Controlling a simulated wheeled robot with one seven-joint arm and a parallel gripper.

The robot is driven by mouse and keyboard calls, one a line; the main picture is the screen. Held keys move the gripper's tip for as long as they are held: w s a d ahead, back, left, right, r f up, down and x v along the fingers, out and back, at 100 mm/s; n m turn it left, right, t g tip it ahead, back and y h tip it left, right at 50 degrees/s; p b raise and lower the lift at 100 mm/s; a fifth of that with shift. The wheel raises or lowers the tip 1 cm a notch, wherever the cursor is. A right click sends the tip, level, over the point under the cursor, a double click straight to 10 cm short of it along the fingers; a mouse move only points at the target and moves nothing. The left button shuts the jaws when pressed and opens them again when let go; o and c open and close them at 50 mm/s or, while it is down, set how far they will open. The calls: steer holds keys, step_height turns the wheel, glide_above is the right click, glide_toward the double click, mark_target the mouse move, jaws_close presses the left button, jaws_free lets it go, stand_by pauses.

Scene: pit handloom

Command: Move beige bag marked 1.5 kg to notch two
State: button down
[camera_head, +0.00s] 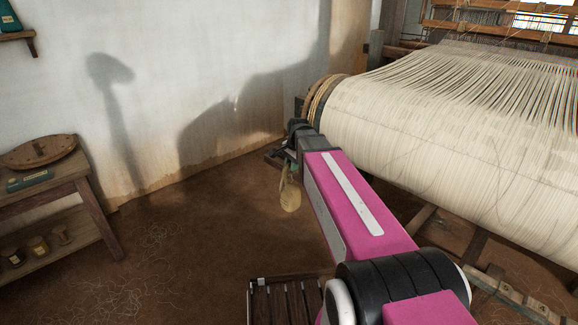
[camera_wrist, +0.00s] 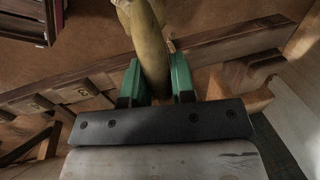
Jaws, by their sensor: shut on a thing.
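The beige bag (camera_head: 289,193) hangs below my gripper (camera_head: 291,158), left of the loom's warp roller, in the head view. Its tied top is at the jaws, and any weight mark on it cannot be read. In the wrist view the bag (camera_wrist: 150,50) sits between the two green fingers of my gripper (camera_wrist: 159,78), which are shut on it. Part of a notched beam (camera_head: 510,298) also shows at lower right in the head view.
The warp roller (camera_head: 420,130) with pale threads fills the right, close to my arm. A slatted wooden stool or crate (camera_head: 285,298) stands low at the front. A side table (camera_head: 60,190) with a round wooden disc stands at left. The floor between is open, with loose threads.

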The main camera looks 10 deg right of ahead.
steer(key=shift+w+d, duration=0.85)
steer(key=shift+d, duration=0.3)
steer(key=shift+w+d, duration=0.85)
steer(key=shift+d, duration=0.3)
steer(key=shift+s+f, duration=0.1)
steer(key=shift+f, duration=1.05)
steer(key=shift+f, duration=0.3)
steer(key=c, duration=0.9)
jaws_free()
steer(key=shift+o, duration=0.2)
